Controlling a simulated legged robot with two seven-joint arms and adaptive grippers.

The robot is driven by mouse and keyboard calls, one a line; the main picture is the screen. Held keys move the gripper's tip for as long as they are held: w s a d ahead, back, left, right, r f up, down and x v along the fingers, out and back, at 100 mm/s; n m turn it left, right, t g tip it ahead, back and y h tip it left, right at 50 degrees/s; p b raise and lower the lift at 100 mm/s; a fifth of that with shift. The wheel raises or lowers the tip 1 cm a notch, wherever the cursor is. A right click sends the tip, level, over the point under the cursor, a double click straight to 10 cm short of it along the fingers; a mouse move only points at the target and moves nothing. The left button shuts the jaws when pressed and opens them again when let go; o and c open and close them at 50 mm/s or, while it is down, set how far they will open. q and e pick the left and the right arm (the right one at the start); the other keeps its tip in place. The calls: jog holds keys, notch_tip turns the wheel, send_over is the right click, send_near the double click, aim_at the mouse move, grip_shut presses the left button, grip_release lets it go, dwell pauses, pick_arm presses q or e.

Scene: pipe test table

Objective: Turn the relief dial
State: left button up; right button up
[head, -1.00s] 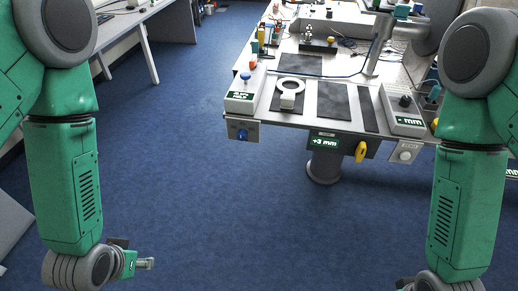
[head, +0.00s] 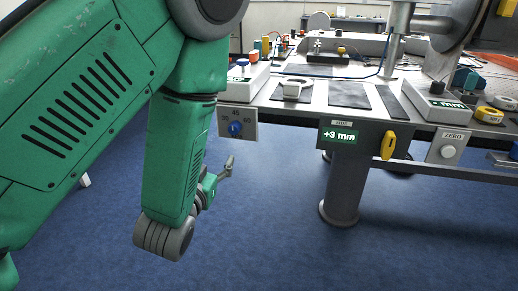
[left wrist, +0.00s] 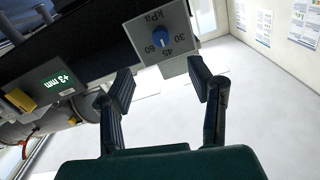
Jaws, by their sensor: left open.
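The relief dial is a round blue knob (head: 236,128) on a pale plate marked 30, 45 and 60 at the table's front left edge. In the left wrist view the knob (left wrist: 162,38) is seen upside down, with "kPa" on the plate; I cannot tell its exact setting. My left gripper (head: 229,166) is just below the plate in the head view. In the left wrist view my left gripper (left wrist: 162,82) is open and empty, its fingers apart, with the knob beyond the gap between them. It does not touch the dial. My right gripper is out of view.
The table's front carries a "+3 mm" display (head: 339,136), a yellow handle (head: 388,145) and a ZERO button (head: 448,151). A box with a blue button (head: 243,62) stands above the dial. A table leg (head: 343,185) stands right of my left gripper. Blue floor between is clear.

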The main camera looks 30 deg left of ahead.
pick_arm(q)
send_near(233, 132)
jog(key=x, duration=0.4)
jog(key=shift+a+b, duration=0.15)
jog(key=shift+b, duration=0.2)
jog(key=x, duration=0.4)
jog(key=b+x, duration=0.1)
jog(key=x, duration=0.1)
jog(key=shift+d+r, duration=0.15)
jog(key=shift+d, duration=0.15)
jog(key=shift+w+a, duration=0.1)
jog(key=shift+w, duration=0.15)
jog(key=shift+a, duration=0.15)
grip_shut()
